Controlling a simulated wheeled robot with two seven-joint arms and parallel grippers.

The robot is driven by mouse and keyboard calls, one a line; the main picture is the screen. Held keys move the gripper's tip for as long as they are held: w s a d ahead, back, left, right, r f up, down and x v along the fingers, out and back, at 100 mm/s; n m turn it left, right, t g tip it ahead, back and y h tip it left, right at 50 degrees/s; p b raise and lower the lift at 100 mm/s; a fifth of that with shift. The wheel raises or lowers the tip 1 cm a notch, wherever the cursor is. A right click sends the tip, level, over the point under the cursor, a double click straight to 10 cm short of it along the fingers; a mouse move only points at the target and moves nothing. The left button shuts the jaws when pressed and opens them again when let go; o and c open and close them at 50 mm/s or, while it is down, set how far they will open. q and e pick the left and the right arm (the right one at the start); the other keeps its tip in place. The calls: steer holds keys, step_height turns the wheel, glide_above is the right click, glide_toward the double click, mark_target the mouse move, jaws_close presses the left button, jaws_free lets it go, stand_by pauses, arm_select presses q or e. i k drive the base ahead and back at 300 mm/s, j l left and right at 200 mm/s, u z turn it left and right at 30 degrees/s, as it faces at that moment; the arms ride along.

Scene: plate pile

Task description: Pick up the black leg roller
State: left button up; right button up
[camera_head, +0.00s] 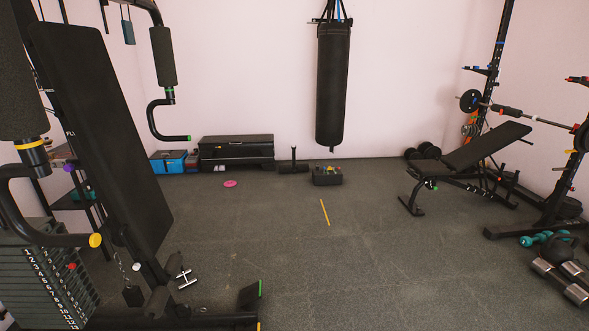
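No single object is plainly marked out as the black leg roller. Black padded rollers show on the weight machine at the left: an upright one (163,56) at the upper left and a larger one (22,105) at the left edge. Small dark items also lie on the floor by the back wall, including a dark upright post on a base (293,165); I cannot tell if it is a roller. Neither of my grippers is in view.
The weight machine with its tall black backrest (105,135) fills the left. A punching bag (333,85) hangs at the back. A black chest (237,150) and a small dark box (327,176) stand near the wall. A bench (470,160) and dumbbells (562,280) are right. Middle floor is mostly clear.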

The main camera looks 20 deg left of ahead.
mark_target(304, 167)
steer(key=i+z, duration=0.15)
steer(key=i, duration=0.75)
steer(key=i+j+u, duration=0.2)
steer(key=i, duration=0.4)
steer(key=i+l+u, duration=0.15)
steer(key=i, duration=0.4)
steer(key=i+u, duration=0.2)
steer(key=i, duration=0.4)
steer(key=i+l+u, duration=0.15)
steer(key=i, duration=0.45)
steer(key=i+l+u, duration=0.2)
steer(key=i, duration=0.35)
steer(key=i+u, duration=0.15)
steer(key=i, duration=0.4)
steer(key=i+u, duration=0.15)
steer(key=i, duration=0.4)
steer(key=i+l+u, duration=0.15)
steer(key=i, duration=0.4)
steer(key=i+l+u, duration=0.15)
steer(key=i, duration=0.4)
steer(key=i+l+u, duration=0.15)
steer(key=i, duration=0.4)
steer(key=i+j+z, duration=0.1)
steer(key=i, duration=0.35)
steer(key=i+j+z, duration=0.1)
steer(key=i, duration=0.4)
steer(key=i+j, duration=0.25)
steer(key=i, duration=0.2)
steer(key=z, duration=0.05)
